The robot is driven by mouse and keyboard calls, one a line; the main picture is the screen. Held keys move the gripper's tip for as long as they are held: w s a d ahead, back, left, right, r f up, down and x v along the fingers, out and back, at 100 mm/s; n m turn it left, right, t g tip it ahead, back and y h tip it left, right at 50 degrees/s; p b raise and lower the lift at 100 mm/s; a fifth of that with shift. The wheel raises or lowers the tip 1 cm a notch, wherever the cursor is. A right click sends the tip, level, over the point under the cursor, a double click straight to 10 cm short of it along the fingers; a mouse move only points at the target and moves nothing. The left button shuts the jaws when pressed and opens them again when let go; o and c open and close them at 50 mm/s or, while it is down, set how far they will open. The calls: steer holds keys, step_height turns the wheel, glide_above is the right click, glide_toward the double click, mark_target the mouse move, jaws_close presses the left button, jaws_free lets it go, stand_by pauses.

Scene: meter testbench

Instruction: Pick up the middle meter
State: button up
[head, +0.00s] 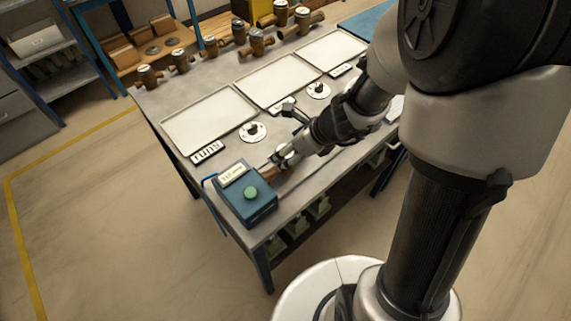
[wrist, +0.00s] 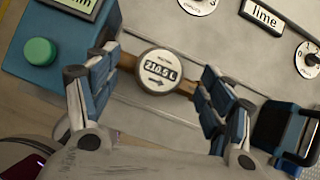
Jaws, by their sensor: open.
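A round meter (wrist: 159,70) with brass-brown pipe ends and a display that seems to read 210.5 L lies beside the blue box. My gripper (wrist: 157,88) is open, with one finger pad on each side of this meter, near its pipe ends; contact cannot be told. In the head view my gripper (head: 284,157) is low at the table's near edge and mostly hides this meter. Several other brass meters stand along the table's back edge, among them one in front of the row (head: 257,43). I cannot tell which is the middle meter.
The blue box (head: 247,194) with a green button stands at the near left table corner. Three pale trays (head: 209,119) lie across the table, with white dials (head: 252,132) and labels before them. A black and blue fixture (wrist: 285,130) is right of my gripper.

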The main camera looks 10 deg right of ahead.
steer(key=b+x, duration=0.1)
steer(key=x, duration=0.2)
steer(key=shift+w+f, duration=0.1)
steer(key=shift+f, duration=0.15)
steer(key=shift+r, duration=0.1)
jaws_close()
stand_by(0.6)
